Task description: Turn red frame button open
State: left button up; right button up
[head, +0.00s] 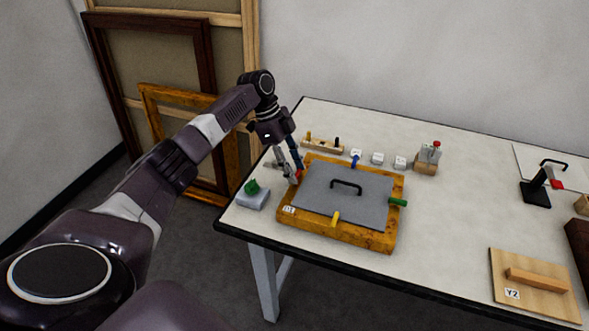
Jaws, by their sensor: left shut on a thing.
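The wooden frame (390,239) lies flat on the table, with a grey panel (325,197) and black handle set in it. The red frame button (299,174) is on the frame's left side, mostly hidden by my left gripper. My left gripper (294,176) reaches down over that side and is shut on the red button. How far the button is turned cannot be told. A blue button (355,159) is at the back edge, a green one (398,202) at the right, a yellow one (336,218) at the front. My right gripper is out of view.
A grey block with a green knob (252,188) stands left of the frame. A wooden peg rack (323,145) and small white blocks (377,158) stand behind it. Board Y2 (505,299) lies front right. The table between frame and board is clear.

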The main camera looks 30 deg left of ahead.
pick_arm(q)
jog(key=shift+w+a+r, duration=0.1)
jog(key=o, duration=1.2)
jog(key=shift+c, duration=0.2)
jog(key=v, duration=1.2)
